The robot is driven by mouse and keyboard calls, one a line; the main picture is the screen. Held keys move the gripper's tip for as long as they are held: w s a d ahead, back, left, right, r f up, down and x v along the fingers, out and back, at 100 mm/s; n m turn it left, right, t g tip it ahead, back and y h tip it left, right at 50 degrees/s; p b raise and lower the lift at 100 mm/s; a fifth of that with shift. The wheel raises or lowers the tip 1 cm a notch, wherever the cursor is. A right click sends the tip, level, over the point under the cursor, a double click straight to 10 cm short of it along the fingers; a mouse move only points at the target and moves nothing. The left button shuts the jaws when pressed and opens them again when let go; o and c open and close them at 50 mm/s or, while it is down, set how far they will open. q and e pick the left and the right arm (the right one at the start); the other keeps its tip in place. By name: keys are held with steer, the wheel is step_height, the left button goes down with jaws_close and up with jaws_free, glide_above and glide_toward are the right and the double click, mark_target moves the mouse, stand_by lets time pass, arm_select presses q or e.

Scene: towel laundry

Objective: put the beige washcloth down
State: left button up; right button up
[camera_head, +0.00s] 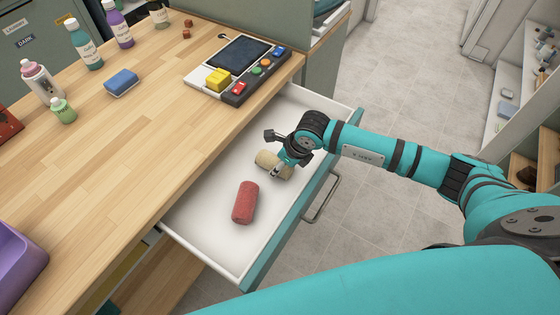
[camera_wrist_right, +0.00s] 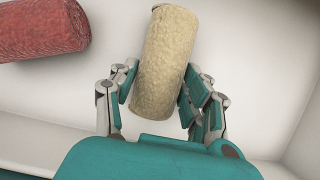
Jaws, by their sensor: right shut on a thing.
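The beige washcloth (camera_head: 268,160) is a rolled cylinder inside the open drawer, partly hidden by my right gripper (camera_head: 280,166) in the head view. In the right wrist view the beige washcloth (camera_wrist_right: 165,62) lies between the fingers of my right gripper (camera_wrist_right: 160,95), which is shut on it. The drawer floor (camera_head: 215,205) is white and lies just below or under the roll; I cannot tell whether they touch. My left gripper is not in view.
A red rolled washcloth (camera_head: 245,202) lies in the drawer near the beige one and shows in the wrist view (camera_wrist_right: 40,28). The drawer's teal front (camera_head: 285,230) borders it. The wooden counter (camera_head: 130,140) holds bottles, a blue sponge (camera_head: 121,82) and a button panel (camera_head: 240,68).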

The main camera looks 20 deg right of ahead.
steer(key=shift+f, duration=0.1)
steer(key=o, duration=1.2)
steer(key=b+v, duration=0.1)
steer(key=v, duration=1.1)
